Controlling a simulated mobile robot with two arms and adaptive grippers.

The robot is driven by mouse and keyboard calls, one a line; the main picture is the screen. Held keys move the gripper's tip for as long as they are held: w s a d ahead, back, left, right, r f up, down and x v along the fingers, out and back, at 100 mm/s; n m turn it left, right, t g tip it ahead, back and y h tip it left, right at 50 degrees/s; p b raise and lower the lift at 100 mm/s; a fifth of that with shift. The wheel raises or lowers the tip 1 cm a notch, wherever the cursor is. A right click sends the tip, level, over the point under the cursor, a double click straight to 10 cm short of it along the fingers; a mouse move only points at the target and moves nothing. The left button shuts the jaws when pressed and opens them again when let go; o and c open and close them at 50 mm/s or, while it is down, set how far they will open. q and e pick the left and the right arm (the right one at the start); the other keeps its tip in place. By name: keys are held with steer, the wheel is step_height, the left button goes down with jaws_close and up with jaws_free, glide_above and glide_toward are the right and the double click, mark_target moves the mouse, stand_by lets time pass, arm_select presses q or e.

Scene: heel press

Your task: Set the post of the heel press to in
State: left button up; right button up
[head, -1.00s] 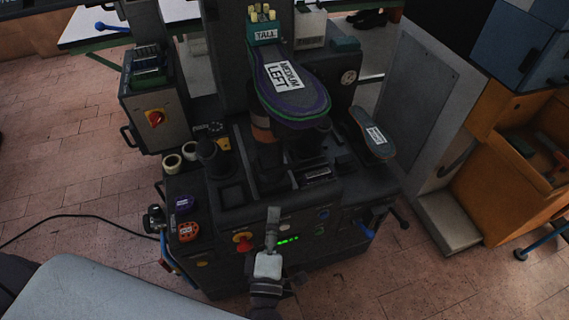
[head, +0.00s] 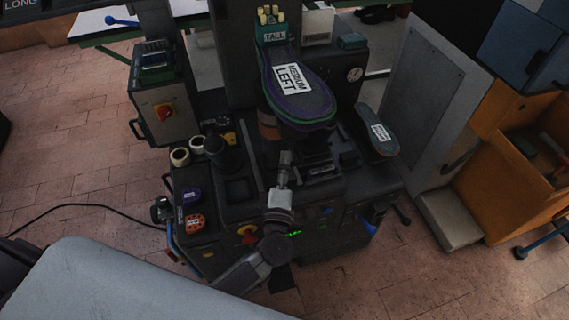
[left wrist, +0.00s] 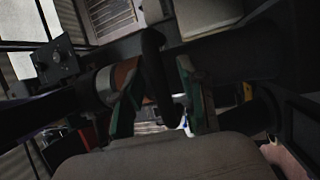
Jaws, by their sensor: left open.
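The heel press (head: 240,210) is a dark machine with a control deck. A purple-and-green sole labelled MEDIUM LEFT (head: 302,104) sits on top of its post (head: 268,124), a dark cylinder with an orange band. The orange band (left wrist: 124,74) also shows in the left wrist view. My left gripper (head: 285,158) is over the deck, just below the sole in the head view. In the left wrist view my left gripper (left wrist: 158,102) is open, its green-edged fingers on either side of a dark upright handle (left wrist: 153,58). I cannot tell if they touch it. My right gripper is not in view.
A smaller sole (head: 378,133) lies at the deck's right. A grey box with a red switch (head: 165,112) stands at the left. An orange cabinet (head: 510,160) stands right.

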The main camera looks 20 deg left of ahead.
arm_select(q)
jaws_close()
stand_by(0.3)
steer(key=w+a+b, duration=0.3)
steer(key=w+a, duration=0.6)
steer(key=w, duration=0.5)
steer(key=shift+a, duration=0.4)
steer(key=shift+w+r, duration=0.15)
